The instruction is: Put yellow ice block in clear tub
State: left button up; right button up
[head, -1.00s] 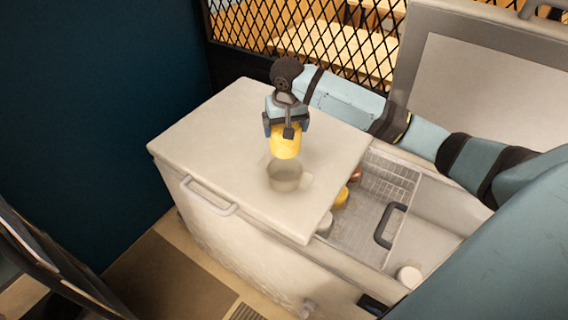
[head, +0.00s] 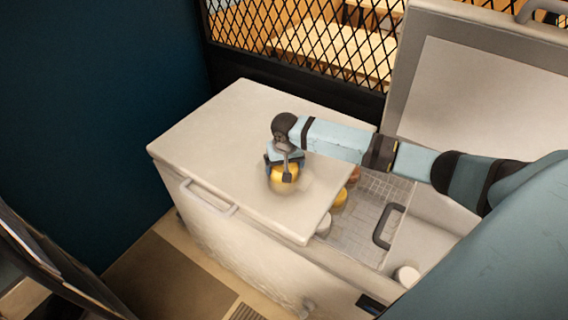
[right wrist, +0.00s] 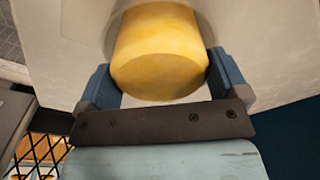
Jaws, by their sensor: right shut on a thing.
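The yellow ice block (head: 284,174) is a short cylinder held in my right gripper (head: 286,166). In the right wrist view the gripper (right wrist: 163,82) has its blue fingers on either side of the yellow block (right wrist: 158,50). The clear tub (head: 299,188) stands on the freezer's closed lid, directly under and around the block's lower part in the head view. Whether the block touches the tub's floor cannot be told. The tub's far side is hidden by the gripper and block. My left gripper is not in view.
The white chest freezer's closed lid (head: 215,130) is clear around the tub. Its right half is open, with a wire basket (head: 375,205), a few yellow and white pieces, and a dark handle (head: 388,228). A raised lid (head: 470,90) stands at the right. Black mesh (head: 300,45) stands behind.

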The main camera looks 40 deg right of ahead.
jog(key=o, duration=0.9)
jog(key=r, duration=0.4)
jog(key=s+r, duration=0.1)
jog(key=r, duration=0.7)
jog(key=shift+s+a+b, duration=0.2)
jog(key=shift+a+b, duration=0.1)
jog(key=shift+b, duration=0.1)
